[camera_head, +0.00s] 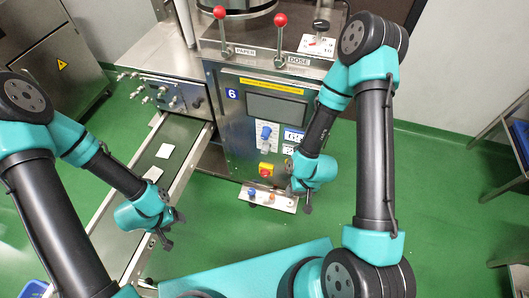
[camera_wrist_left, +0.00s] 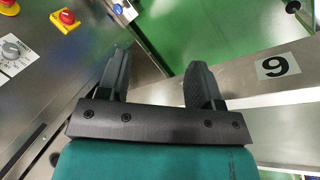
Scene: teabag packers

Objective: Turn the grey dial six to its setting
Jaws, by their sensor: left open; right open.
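A grey dial (camera_wrist_left: 12,48) on a white marked plate shows at the left edge of the left wrist view; its setting is too small to read. I cannot pick it out surely in the head view. My left gripper (camera_head: 174,230) is open and empty above the near end of the conveyor, well left of the machine marked 6 (camera_head: 240,110). Its two fingers also show apart in the left wrist view (camera_wrist_left: 160,62), away from the dial. My right gripper (camera_head: 299,198) is open and empty, in front of the machine's lower right, and its arm hides part of the front.
A yellow and red switch (camera_head: 266,169) and a blue knob (camera_head: 265,133) sit on the machine front. Two red-balled levers stand above. A small ledge with knobs (camera_head: 283,203) juts out below. The conveyor (camera_head: 180,133) carries white packets. Green floor lies clear between the arms.

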